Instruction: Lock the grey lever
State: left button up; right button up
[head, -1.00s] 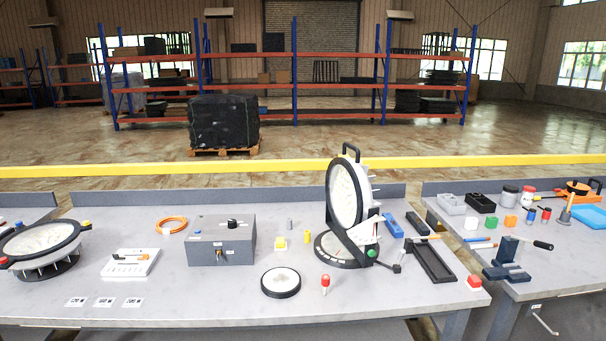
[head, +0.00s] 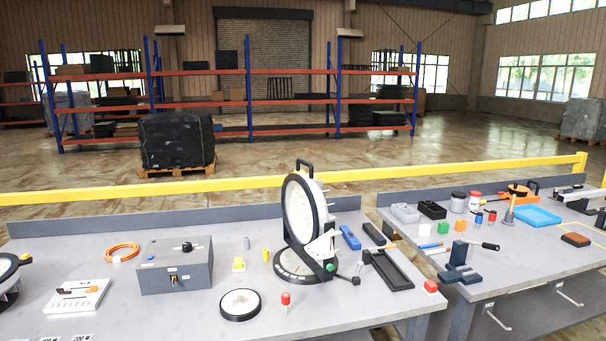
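A round white dial in a black frame (head: 298,211) stands upright on a round base (head: 285,268) on the middle table. A pale grey, wedge-like piece (head: 321,243) sticks out at its right side. A green knob (head: 330,267) and a short rod with a black tip (head: 352,280) are low on the same side. A dark blue-grey clamp-like fixture (head: 459,262) with a black-ended handle (head: 488,246) stands on the right table. I cannot tell which of these parts is the grey lever, or whether it is locked. Neither gripper is in view.
A grey box (head: 175,270) with a black knob, a flat white disc (head: 240,304), a red-topped peg (head: 286,298) and a black tray (head: 388,270) share the middle table. A gap separates it from the right table. A yellow rail (head: 150,194) runs behind.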

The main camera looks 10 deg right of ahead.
aim_at(360, 264)
jog(key=i+l, duration=1.25)
jog(key=i+j+u, duration=0.05)
